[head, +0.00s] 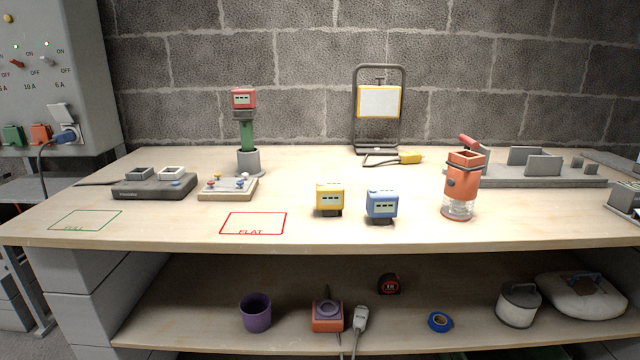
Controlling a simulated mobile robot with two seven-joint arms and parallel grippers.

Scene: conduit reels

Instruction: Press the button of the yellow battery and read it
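The yellow battery (330,198) stands on the workbench, near the middle of its front half. It is a small yellow block with a dark foot and a pale panel with small dark marks on its front. Whether any of these marks is lit is too small to tell. A blue battery (382,205) of the same shape stands close to its right, a small gap apart. A red battery (244,98) sits on top of a green-handled tool standing in a grey cup. Neither of my grippers shows in the head view.
A charger (154,187) with two bays and a small board with coloured knobs (228,188) stand left. A red FLAT square (253,223) and a green FULL square (86,220) mark the bench front. An orange lantern-like device (462,182) stands right.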

